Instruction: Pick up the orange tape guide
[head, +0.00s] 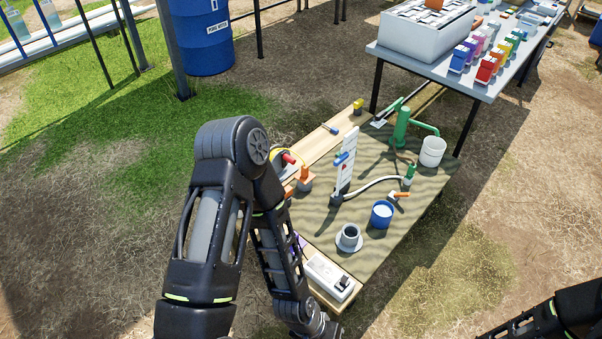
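A small orange piece (304,180) stands on the wooden strip at the left of the work table, next to a reel with a red knob (288,158). It looks like the orange tape guide, but it is small and partly behind my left arm. A second orange part, a handle (400,194), is by the green valve at the right. My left arm rises in front of the table's left side and bends down to the bottom edge; its gripper is out of the picture. My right arm shows only in the bottom right corner, without its gripper.
The table (388,245) also holds a white upright board (346,172), a blue cup (382,214), a grey cup on a saucer (349,238), a green pump (401,127) and a white box (329,278). A grey table (478,84) with colored boxes stands behind.

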